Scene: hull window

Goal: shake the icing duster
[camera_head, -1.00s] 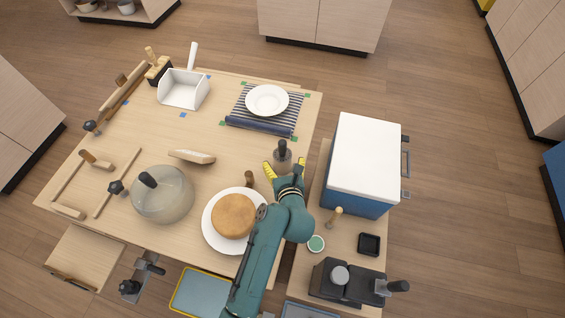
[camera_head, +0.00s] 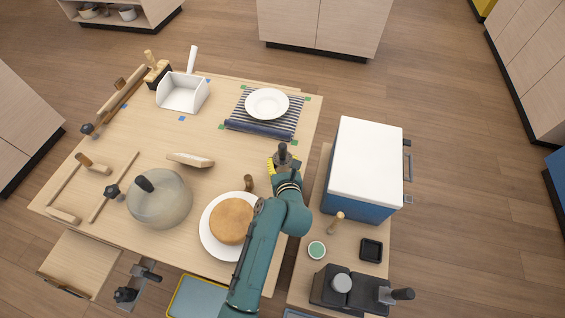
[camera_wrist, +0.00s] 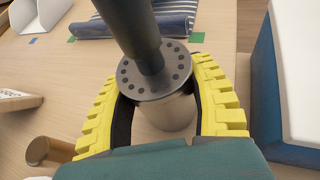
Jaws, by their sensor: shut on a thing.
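The icing duster (camera_head: 283,155) has a dark upright handle and a grey metal body. In the wrist view the duster (camera_wrist: 155,80) shows a round lid with a ring of dark holes. My gripper (camera_head: 283,163) has yellow padded fingers. In the wrist view the gripper (camera_wrist: 165,100) has a finger on each side of the duster's body and is shut on it. The duster is at the right edge of the wooden table; its bottom is partly hidden.
A round brown cake (camera_head: 231,221) sits on a white plate (camera_head: 207,236) to the left. A glass dome (camera_head: 160,198) stands further left. A striped mat (camera_head: 240,117) with a white plate (camera_head: 267,103) lies behind. A blue-and-white box (camera_head: 365,162) stands close on the right.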

